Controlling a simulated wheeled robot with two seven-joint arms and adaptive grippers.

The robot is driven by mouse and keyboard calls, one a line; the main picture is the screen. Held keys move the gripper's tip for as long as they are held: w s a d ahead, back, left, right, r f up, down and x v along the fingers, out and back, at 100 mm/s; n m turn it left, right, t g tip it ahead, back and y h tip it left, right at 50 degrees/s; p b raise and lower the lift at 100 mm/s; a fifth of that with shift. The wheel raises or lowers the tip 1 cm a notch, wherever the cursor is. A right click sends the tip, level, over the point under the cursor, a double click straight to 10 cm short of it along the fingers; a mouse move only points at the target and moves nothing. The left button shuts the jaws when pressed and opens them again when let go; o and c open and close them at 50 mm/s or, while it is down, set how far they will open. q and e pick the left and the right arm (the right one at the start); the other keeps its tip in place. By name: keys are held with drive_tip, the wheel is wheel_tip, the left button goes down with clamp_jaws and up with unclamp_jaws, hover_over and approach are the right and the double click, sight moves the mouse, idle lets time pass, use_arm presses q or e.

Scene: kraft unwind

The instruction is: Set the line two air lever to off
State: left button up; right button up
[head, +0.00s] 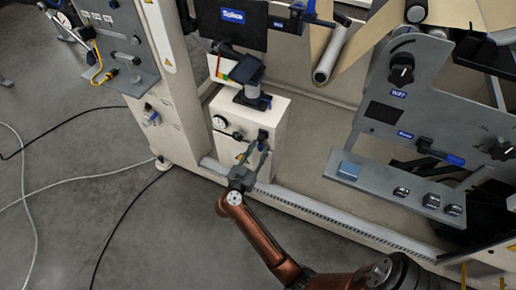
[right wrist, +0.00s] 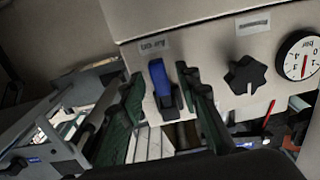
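In the head view the lever is mostly hidden by the fingertips. My left gripper is not in view.
A black star knob (right wrist: 246,75) and a round gauge (right wrist: 298,56) are beside the lever. A grey bracket panel (head: 400,180) with knobs and another blue handle stands at right. Cables (head: 70,182) lie on the open floor at left.

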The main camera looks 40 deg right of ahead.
clamp_jaws()
idle(0.4)
idle(0.4)
